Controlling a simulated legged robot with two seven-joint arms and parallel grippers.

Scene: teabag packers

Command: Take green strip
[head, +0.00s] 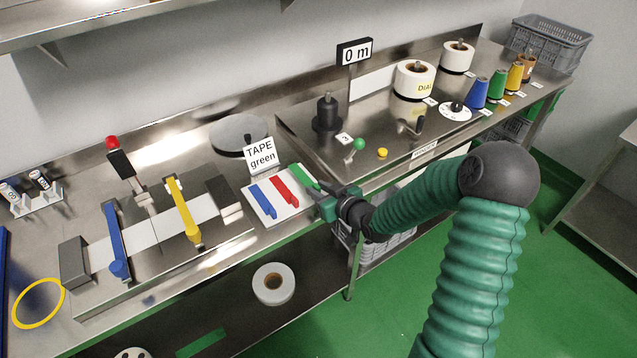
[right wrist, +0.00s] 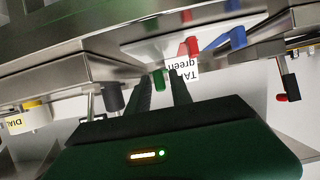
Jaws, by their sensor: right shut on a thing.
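The green strip (head: 299,174) lies at the right side of a white board (head: 262,207), next to a red strip (head: 284,191) and a blue strip (head: 267,201). My right gripper (head: 318,191) reaches in from the right at the board's front right corner and is shut on the green strip's near end. In the right wrist view the green strip (right wrist: 158,80) shows between the two fingers (right wrist: 162,85). Part of the strip is hidden by the gripper. Whether it is lifted off the board I cannot tell. My left gripper is not in view.
A sign reading "TAPE green" (head: 261,155) stands behind the board. To the left are blue (head: 115,240) and yellow (head: 184,210) levers. A green-knobbed lever (head: 358,145) and a crank (head: 412,127) stand to the right. The bench's front edge is close under my gripper.

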